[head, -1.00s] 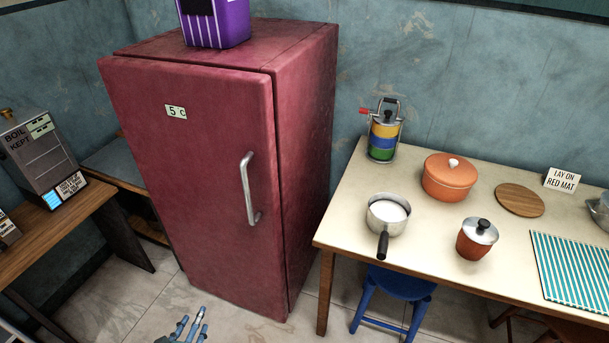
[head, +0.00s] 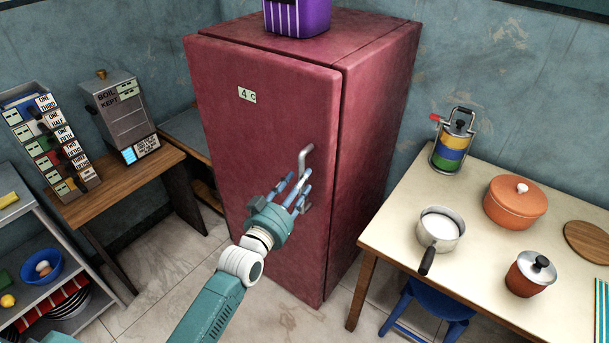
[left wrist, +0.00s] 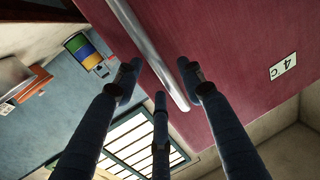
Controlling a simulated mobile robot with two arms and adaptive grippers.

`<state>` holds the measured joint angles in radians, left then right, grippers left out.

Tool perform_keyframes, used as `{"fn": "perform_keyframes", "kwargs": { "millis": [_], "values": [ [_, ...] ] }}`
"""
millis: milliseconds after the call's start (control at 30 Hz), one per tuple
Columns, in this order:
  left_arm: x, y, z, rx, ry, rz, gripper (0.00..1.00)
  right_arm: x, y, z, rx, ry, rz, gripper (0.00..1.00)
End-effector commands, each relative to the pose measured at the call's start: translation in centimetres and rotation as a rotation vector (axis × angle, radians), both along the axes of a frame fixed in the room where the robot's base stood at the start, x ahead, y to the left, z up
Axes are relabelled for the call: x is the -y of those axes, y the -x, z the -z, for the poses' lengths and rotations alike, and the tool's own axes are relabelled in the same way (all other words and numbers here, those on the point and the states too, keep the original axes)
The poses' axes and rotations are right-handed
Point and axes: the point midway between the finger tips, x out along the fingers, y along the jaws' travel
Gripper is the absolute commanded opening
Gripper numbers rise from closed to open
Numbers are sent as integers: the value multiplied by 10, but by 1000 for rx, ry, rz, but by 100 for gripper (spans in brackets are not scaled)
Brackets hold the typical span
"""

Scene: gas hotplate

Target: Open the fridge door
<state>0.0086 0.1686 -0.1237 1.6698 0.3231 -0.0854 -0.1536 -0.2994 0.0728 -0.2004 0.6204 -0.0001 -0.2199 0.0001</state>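The dark red fridge (head: 378,140) stands in the middle of the head view. Its door (head: 235,150) looks shut, with a small tag reading "4 c". The silver door handle (head: 306,156) is upright; its lower part is partly hidden by my fingers. My left gripper (head: 292,186) is in front of the handle's lower part. In the left wrist view the gripper (left wrist: 160,76) has its fingers spread, with the handle (left wrist: 150,45) running between the fingertips. I cannot tell whether they touch it. My right gripper is not in view.
A cream table (head: 385,228) with a saucepan (head: 438,230), an orange pot (head: 514,203) and other items stands close right of the fridge. A blue stool (head: 425,308) is under it. A wooden table (head: 115,190) stands left. Bare floor (head: 180,262) lies before the door.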

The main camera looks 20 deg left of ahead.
Motion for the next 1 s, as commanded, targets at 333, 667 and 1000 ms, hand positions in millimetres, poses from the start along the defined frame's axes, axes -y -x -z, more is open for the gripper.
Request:
{"fn": "perform_keyframes", "kwargs": {
  "millis": [333, 667, 1000],
  "values": [
    [5, -28, 0, -1, 0, 1, 40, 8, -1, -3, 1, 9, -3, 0],
    [5, -28, 1, -1, 0, 0, 18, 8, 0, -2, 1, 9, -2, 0],
    [4, -27, 1, -2, -1, 1, 0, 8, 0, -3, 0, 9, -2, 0]
  ]
}}
